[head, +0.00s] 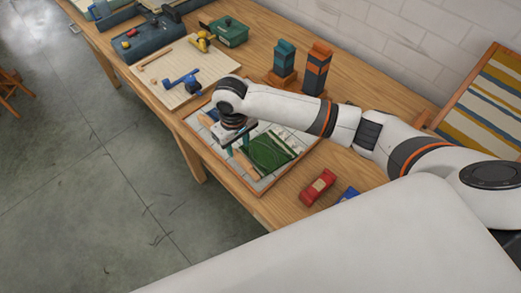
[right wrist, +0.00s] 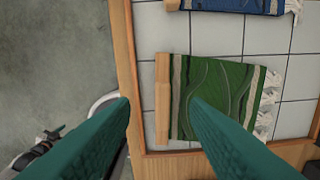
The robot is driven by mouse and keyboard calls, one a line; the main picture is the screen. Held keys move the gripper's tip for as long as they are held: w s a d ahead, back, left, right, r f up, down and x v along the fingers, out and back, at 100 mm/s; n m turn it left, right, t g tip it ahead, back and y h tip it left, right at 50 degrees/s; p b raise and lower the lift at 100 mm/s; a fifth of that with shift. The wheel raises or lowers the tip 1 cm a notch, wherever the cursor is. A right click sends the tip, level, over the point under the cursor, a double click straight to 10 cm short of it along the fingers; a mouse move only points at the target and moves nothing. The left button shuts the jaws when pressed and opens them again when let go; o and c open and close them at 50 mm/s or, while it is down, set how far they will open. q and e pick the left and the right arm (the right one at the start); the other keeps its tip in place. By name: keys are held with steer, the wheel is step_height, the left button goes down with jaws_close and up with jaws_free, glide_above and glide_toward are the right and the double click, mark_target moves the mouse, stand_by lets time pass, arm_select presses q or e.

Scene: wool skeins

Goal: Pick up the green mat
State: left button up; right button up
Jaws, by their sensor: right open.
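The green mat (head: 272,150) lies flat on a white tiled board with a wooden frame (head: 262,190). In the right wrist view the green mat (right wrist: 220,85) has pale curved lines, a wooden bar along its left edge and a white fringe on its right. My right gripper (head: 237,146) is above the board at the mat's left side. Its teal fingers (right wrist: 158,102) are apart and empty; one overlaps the mat's lower part in the wrist view, the other is left of the wooden bar. My left gripper is not in view.
A blue mat (right wrist: 240,6) lies on the same board. A red skein (head: 317,186) and a blue one (head: 348,193) lie on the table nearby. Two stacked block towers (head: 284,60) (head: 317,70) stand behind. A pale board (head: 185,72) holds blue and yellow items.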

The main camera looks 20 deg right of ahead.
mark_target(241, 157)
steer(key=shift+w+d+f, duration=0.1)
steer(key=shift+f, duration=0.45)
steer(key=shift+w+f, duration=0.15)
steer(key=shift+f, duration=0.15)
steer(key=shift+s+d+f+p, duration=0.15)
steer(key=shift+f+p, duration=0.1)
steer(key=shift+f, duration=0.25)
steer(key=shift+s+a+f+p, duration=0.1)
steer(key=shift+f+p, duration=0.15)
steer(key=shift+f, duration=0.25)
steer(key=shift+s+d+f, duration=0.1)
steer(key=shift+s+f, duration=0.1)
steer(key=shift+f, duration=1.2)
steer(key=shift+w+f, duration=0.1)
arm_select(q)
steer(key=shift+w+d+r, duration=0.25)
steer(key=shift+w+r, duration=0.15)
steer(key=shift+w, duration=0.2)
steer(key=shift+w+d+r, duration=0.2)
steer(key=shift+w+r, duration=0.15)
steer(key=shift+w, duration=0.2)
arm_select(e)
jaws_close()
